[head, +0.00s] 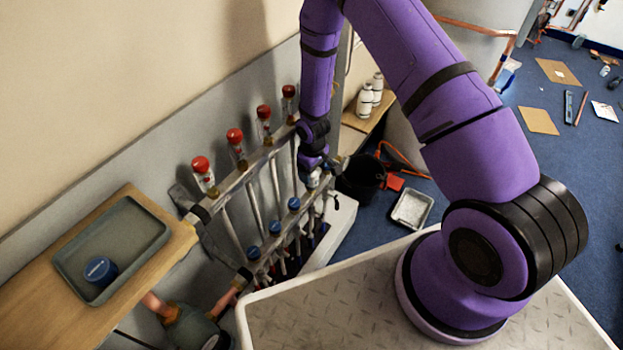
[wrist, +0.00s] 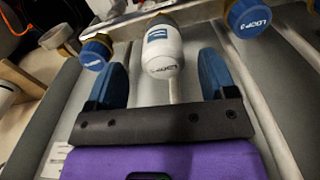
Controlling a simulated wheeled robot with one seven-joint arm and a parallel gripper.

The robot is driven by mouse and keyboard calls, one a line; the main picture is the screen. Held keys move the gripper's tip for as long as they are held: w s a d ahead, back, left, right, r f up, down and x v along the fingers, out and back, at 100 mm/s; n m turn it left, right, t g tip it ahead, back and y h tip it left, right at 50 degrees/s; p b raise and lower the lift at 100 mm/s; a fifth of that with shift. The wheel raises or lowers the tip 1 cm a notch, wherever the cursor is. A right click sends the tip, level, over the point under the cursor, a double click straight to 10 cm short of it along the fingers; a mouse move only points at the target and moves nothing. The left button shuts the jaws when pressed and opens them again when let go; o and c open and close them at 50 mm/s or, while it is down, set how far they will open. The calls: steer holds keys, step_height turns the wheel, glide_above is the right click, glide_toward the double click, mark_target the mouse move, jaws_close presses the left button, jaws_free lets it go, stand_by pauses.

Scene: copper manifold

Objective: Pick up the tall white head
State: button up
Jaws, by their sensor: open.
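The tall white head (wrist: 163,52) has a white body with a blue label and sits on the manifold's lower pipe. In the wrist view it stands between the two blue fingers of my gripper (wrist: 162,66), with a gap on each side. My gripper (head: 312,168) is open and empty. In the head view the white head (head: 313,180) shows just below it, partly hidden by my gripper.
Shorter blue-capped heads (wrist: 96,52) flank the white head, with another blue head (wrist: 248,18) at the right. Red-capped gauges (head: 235,136) line the manifold's upper rail. A grey tray (head: 142,222) with a blue cap (head: 100,270) lies on the wooden shelf at left.

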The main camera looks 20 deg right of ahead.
mark_target(312, 177)
steer(key=shift+a+f, duration=0.15)
steer(key=shift+f, duration=1.95)
steer(key=c, duration=1)
steer(key=shift+c, duration=0.2)
steer(key=shift+r, duration=0.2)
